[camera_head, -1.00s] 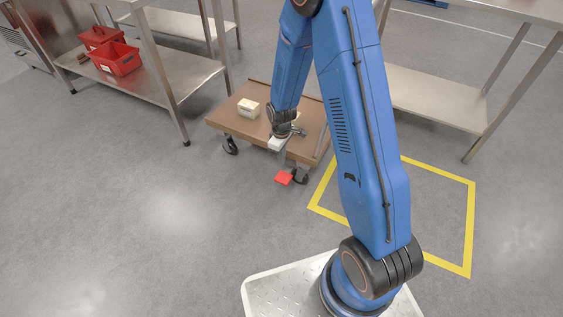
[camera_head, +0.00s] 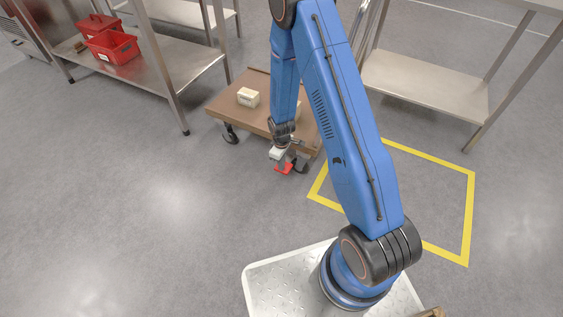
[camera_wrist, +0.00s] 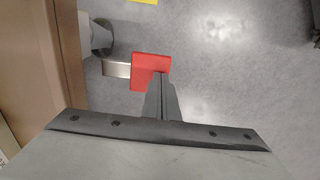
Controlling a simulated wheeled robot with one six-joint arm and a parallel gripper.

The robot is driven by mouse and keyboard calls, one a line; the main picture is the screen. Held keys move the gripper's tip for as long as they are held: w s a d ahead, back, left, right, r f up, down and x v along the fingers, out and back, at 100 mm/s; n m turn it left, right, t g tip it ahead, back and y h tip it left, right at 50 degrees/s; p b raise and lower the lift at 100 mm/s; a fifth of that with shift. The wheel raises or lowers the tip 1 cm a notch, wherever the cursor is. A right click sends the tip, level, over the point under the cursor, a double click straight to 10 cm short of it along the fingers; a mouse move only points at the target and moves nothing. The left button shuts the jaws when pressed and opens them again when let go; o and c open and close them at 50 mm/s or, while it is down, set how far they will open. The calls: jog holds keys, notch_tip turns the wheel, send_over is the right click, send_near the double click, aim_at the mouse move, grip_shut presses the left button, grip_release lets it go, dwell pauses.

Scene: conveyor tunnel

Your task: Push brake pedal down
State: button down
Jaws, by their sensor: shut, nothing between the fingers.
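The red brake pedal (camera_head: 284,168) sticks out from a front wheel of the brown cart (camera_head: 222,107), low over the floor. In the wrist view the red pedal (camera_wrist: 148,70) sits on a metal arm beside a caster. My gripper (camera_head: 285,160) is just above the pedal, pointing down. In the wrist view its shut fingers (camera_wrist: 158,78) overlap the pedal's right part. I cannot tell whether they touch it. Nothing is held. Part of the pedal is hidden behind my gripper in the head view.
A cream box (camera_head: 248,96) stands on the cart. Metal shelves with red bins (camera_head: 112,47) are at the back left, and another metal table (camera_head: 425,85) is at the back right. A yellow floor outline (camera_head: 470,215) lies right of the cart. The floor at left is clear.

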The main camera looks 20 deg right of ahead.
jog(key=shift+f, duration=0.15)
jog(key=shift+s+a+f, duration=0.15)
jog(key=shift+f, duration=0.6)
jog(key=shift+s+a+f, duration=0.1)
jog(key=shift+s+f, duration=0.05)
jog(key=shift+f, duration=0.6)
jog(key=shift+s+a+f, duration=0.15)
jog(key=shift+f, duration=0.6)
jog(key=s+a+r, duration=0.2)
jog(key=r, duration=0.4)
jog(key=s+a+r, duration=0.1)
jog(key=r, duration=0.6)
jog(key=shift+s+a, duration=0.4)
